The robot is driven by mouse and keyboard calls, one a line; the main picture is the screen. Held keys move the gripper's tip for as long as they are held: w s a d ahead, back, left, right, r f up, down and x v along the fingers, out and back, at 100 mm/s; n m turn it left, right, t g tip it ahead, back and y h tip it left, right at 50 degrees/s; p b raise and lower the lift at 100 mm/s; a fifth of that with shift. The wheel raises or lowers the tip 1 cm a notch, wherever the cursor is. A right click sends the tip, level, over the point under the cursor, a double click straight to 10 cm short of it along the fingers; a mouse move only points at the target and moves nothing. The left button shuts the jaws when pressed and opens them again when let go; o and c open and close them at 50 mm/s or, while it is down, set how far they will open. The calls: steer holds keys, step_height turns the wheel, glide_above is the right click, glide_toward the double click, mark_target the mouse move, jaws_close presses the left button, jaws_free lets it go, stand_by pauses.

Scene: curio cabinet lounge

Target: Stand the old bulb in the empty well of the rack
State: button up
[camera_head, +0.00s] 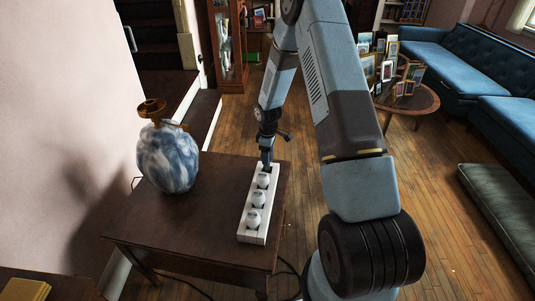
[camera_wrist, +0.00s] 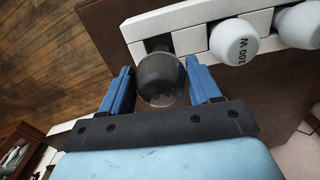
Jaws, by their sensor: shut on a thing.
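The old bulb (camera_wrist: 160,82), a dark smoky glass one, sits between the two fingers of my gripper (camera_wrist: 161,88) in the wrist view. My gripper is shut on it, with the glass toward the wrist camera and the far end toward the rack. The white rack (camera_wrist: 190,39) has a dark empty well (camera_wrist: 158,44) at its end, just beyond the bulb. I cannot tell whether the bulb's base is inside the well. In the head view my gripper (camera_head: 267,160) is at the far end of the rack (camera_head: 253,236), and the old bulb is hard to make out.
Several white bulbs stand in the rack's other wells, one marked 100 W (camera_wrist: 235,41). The rack is on a brown table (camera_head: 145,225). A blue-and-white vase-like lamp base (camera_head: 168,157) with a brass top stands left of the rack. The table's front left is clear.

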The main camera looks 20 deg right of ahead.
steer(key=shift+f, duration=2.15)
steer(key=o, duration=1.6)
steer(key=shift+r, duration=0.1)
step_height(320, 180, up, 14)
steer(key=shift+f, duration=0.2)
